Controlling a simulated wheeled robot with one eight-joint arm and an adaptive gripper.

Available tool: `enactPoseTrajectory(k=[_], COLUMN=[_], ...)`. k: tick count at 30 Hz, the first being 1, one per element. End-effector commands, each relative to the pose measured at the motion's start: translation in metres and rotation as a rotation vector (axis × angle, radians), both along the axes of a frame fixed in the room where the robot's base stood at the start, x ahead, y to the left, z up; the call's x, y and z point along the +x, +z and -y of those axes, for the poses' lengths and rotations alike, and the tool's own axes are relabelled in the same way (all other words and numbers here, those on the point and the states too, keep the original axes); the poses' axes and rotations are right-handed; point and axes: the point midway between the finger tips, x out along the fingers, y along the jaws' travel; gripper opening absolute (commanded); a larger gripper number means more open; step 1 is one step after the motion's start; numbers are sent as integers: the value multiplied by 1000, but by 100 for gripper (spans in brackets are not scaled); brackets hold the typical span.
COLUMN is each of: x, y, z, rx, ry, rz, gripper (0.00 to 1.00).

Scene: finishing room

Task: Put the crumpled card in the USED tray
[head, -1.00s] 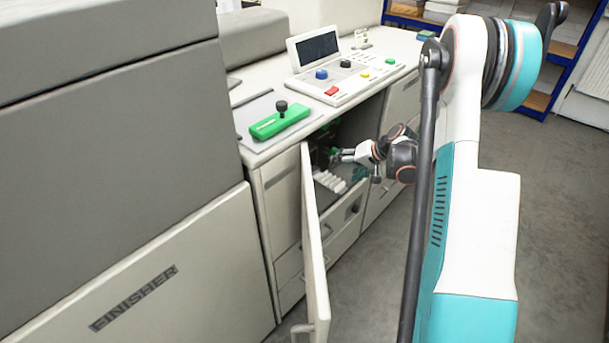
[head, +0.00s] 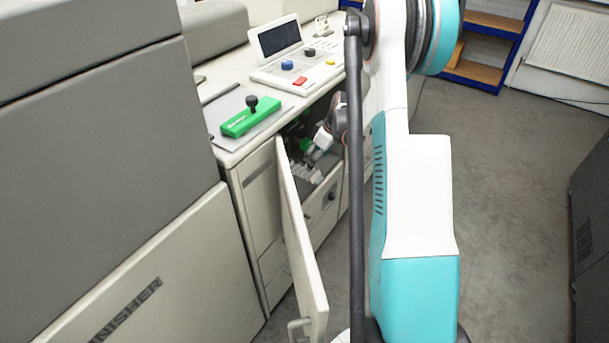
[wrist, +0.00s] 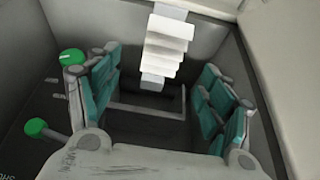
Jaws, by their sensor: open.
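The crumpled card (wrist: 168,45) is white and folded in zigzag pleats. In the wrist view it lies ahead of my gripper (wrist: 160,72), inside a dark compartment. The teal finger pads are spread wide at left and right, with the card between their lines and not gripped. In the head view my gripper (head: 318,146) reaches into the open cabinet; its fingers are partly hidden. White pleats of the card (head: 306,175) show just below it. I cannot make out a tray labelled USED.
The open cabinet door (head: 300,235) stands in front of the compartment, left of my arm. Green knobs (wrist: 37,127) stick out at the compartment's left.

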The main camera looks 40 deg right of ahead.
Motion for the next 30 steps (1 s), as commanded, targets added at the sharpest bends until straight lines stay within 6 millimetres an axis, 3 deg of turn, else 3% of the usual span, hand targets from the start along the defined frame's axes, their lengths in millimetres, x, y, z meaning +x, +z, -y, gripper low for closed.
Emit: enactPoseTrajectory(k=[10,18,26,27,30], x=[7,16,18,18,18], y=[-24,-60,-64,-64,-64], z=[-4,-11,-12,-12,-12], rx=[0,1,1,1,2], ry=[-1,0,-1,-1,-1], rz=[0,0,0,0,-1], gripper=[73,73,73,71,48])
